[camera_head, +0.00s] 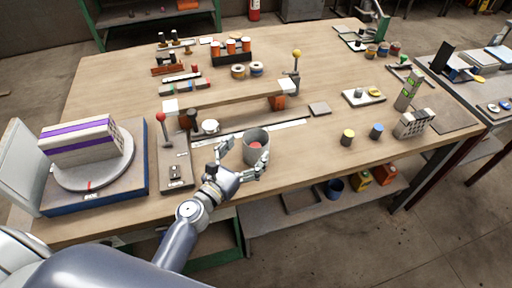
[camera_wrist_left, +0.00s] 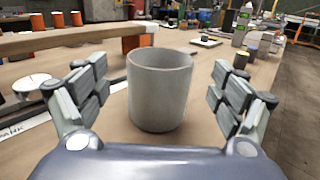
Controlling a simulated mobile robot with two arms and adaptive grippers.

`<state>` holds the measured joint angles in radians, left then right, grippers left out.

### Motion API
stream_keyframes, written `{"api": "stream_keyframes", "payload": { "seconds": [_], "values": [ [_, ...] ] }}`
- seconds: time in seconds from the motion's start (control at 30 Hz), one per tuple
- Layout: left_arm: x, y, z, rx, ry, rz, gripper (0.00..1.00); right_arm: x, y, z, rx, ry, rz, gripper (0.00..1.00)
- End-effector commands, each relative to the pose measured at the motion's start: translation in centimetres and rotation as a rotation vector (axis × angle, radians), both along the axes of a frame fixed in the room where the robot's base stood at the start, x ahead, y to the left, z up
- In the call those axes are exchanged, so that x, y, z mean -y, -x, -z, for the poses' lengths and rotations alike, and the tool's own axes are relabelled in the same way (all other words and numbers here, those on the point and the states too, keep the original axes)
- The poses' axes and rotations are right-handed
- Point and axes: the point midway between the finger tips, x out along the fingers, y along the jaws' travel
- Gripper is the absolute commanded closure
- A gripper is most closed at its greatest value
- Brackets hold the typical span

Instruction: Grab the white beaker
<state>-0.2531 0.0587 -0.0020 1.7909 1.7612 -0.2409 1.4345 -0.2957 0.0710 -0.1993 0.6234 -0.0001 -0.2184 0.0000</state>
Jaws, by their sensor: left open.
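A light grey-white beaker (camera_head: 256,147) stands upright near the front edge of the wooden table, with something red showing inside it in the head view. In the left wrist view the beaker (camera_wrist_left: 160,92) stands between the spread fingers. My left gripper (camera_head: 241,157) is open, one finger on each side of the beaker. In the left wrist view, gaps show between the fingers of the gripper (camera_wrist_left: 160,97) and the beaker's wall. My right gripper does not show.
A raised wooden beam (camera_head: 225,98) lies behind the beaker, with a ruler-like strip (camera_head: 270,130) in front of it. A red-knobbed lever (camera_head: 161,118) stands to the left.

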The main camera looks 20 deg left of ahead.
Motion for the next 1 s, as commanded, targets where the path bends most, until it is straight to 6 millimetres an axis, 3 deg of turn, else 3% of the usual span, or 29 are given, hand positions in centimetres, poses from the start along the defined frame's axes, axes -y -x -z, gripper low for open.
{"api": "stream_keyframes", "payload": {
  "seconds": [0.37,0.67,0.9,0.93,1.0],
  "values": [
    [1.1,-4.5,-0.5,0.002,0.001,0.001,0.12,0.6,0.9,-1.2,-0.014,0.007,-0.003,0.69],
    [1.3,-5.0,-0.4,0.0,-0.001,0.002,0.12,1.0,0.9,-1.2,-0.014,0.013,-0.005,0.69],
    [1.3,-5.0,-0.4,0.0,-0.001,0.002,0.64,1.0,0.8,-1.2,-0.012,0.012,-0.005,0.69],
    [1.3,-5.0,-0.4,0.0,-0.001,0.002,0.69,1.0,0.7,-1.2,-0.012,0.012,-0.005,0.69],
    [1.3,-5.0,-0.5,0.003,-0.001,0.002,0.69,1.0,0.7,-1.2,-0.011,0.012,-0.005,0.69]
  ]
}}
